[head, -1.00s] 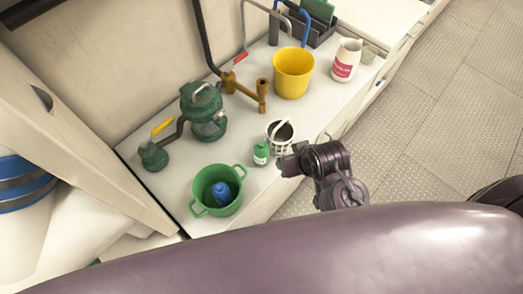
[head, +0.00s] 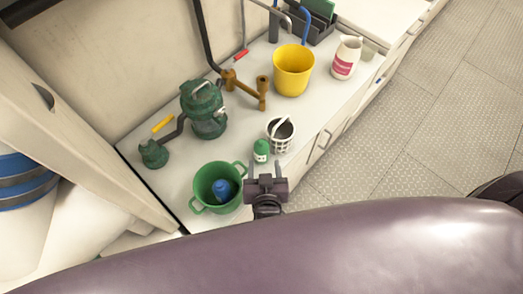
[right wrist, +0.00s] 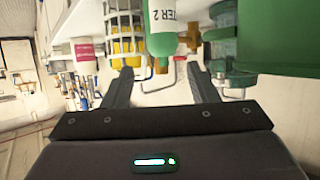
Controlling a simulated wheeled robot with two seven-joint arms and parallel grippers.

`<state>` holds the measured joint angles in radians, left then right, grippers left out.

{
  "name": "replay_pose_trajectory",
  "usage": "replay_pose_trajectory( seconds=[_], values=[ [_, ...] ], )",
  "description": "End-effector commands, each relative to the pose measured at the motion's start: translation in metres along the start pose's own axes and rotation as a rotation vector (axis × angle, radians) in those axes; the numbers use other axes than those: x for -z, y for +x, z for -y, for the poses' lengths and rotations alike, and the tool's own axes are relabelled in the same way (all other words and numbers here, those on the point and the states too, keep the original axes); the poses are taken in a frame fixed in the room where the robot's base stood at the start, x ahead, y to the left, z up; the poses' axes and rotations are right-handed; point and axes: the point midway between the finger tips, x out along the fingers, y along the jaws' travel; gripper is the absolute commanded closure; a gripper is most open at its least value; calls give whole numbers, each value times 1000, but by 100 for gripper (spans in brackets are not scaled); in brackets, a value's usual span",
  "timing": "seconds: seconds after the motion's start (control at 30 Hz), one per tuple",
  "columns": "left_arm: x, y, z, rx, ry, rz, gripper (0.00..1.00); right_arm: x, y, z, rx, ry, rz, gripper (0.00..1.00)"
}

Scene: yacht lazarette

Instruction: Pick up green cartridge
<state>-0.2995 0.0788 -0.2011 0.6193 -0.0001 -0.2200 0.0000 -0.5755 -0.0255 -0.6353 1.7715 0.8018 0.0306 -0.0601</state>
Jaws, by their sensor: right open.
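The green cartridge (head: 261,146), a small green bottle with a white label, stands upright on the white counter between the green pot and the white basket. In the right wrist view the cartridge (right wrist: 161,42) appears upside down, with part of its label lettering showing, ahead between the fingers. My right gripper (head: 265,168) is open and empty, just on the near side of the cartridge, its two fingers pointing toward it. The open fingers also show in the right wrist view (right wrist: 159,74). My left gripper is in neither view.
The green pot (head: 203,189) holding a blue item (head: 222,190) stands close left of my gripper. The white basket (head: 281,146) stands close right of the cartridge. A green lantern (head: 203,110), yellow bucket (head: 293,72) and white jug (head: 346,58) stand farther back.

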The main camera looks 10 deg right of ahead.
Motion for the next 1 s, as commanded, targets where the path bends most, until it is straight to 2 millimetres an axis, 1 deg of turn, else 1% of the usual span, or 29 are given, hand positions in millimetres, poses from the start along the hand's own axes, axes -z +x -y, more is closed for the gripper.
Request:
replay_pose_trajectory(
  seconds=[0.27, 0.47, 0.5, 0.6, 0.7, 0.87, 0.9, 1.0],
  values=[
    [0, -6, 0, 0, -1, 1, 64, 2, 28, 2, -2, -3, -11, 47],
    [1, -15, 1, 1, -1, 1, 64, 1, 55, 4, -2, -4, -10, 47],
    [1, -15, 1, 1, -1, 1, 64, 0, 61, 4, -2, -3, -11, 47],
    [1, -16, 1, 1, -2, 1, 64, -1, 72, 4, -1, -3, -10, 47],
    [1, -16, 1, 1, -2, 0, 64, -1, 76, 4, -1, -1, -9, 47],
    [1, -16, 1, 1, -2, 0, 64, -2, 76, 4, -1, -1, -8, 47],
    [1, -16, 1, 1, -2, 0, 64, -2, 76, 4, -1, -1, -8, 48],
    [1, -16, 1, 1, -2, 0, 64, -2, 76, 4, -1, -1, -8, 61]
  ],
)
